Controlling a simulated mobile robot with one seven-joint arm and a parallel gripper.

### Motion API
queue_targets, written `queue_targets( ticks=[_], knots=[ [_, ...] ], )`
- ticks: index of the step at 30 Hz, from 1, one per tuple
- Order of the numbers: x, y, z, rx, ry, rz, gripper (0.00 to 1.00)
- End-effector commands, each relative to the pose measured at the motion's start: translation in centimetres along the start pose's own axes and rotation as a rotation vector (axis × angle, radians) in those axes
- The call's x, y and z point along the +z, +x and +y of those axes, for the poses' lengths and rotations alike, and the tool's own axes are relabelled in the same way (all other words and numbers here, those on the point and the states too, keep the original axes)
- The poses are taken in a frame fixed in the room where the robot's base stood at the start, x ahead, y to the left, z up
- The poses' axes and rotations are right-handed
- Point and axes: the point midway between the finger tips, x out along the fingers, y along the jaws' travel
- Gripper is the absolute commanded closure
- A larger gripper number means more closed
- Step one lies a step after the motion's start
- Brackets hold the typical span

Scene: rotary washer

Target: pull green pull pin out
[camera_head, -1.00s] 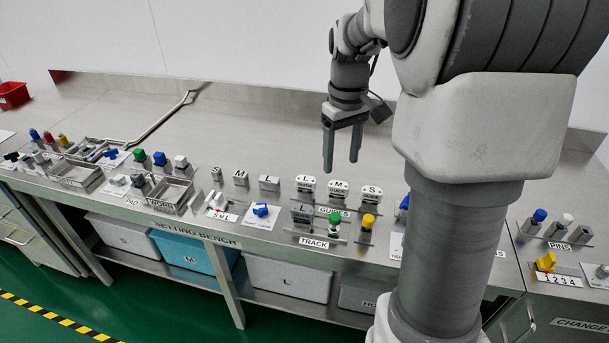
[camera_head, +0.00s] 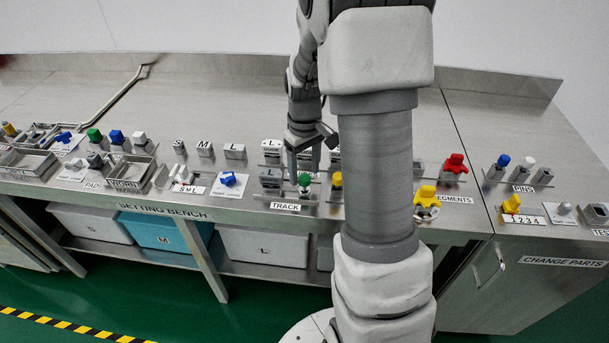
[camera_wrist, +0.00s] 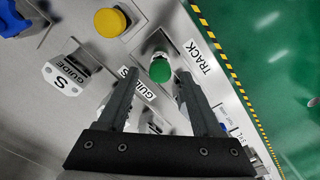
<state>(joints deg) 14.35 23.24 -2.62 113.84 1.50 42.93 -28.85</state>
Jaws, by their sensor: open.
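The green pull pin (camera_head: 304,180) stands at the track station near the front edge of the bench, behind the TRACK label (camera_head: 285,207). In the wrist view the green knob (camera_wrist: 160,68) shows between and just beyond the fingertips. My gripper (camera_head: 303,163) is open and points down, close to the green pin in the head view. Its two fingers (camera_wrist: 156,80) also show in the wrist view, spread apart with nothing held. I cannot tell the exact height gap to the knob. The lower part of the pin is hidden in the wrist view.
A yellow-topped pin (camera_head: 336,181) stands just right of the green one. GUIDE blocks (camera_wrist: 66,77) stand close by. A blue piece (camera_head: 228,179) lies to the left. Another green-topped piece (camera_head: 94,135) stands far left. My own arm hides part of the bench.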

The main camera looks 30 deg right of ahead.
Motion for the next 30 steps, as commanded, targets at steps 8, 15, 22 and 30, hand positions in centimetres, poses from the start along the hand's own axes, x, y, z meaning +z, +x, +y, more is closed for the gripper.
queue_targets(
  ticks=[8, 15, 22, 30],
  knots=[
    [0.04, 1.69, -0.02, -0.001, 0.000, -0.001, 0.33],
    [0.03, 1.66, -0.02, 0.000, 0.000, 0.000, 0.39],
    [0.02, 1.64, -0.02, 0.000, 0.000, 0.000, 0.80],
    [0.01, 1.62, -0.02, 0.000, 0.000, 0.000, 1.00]
  ],
)
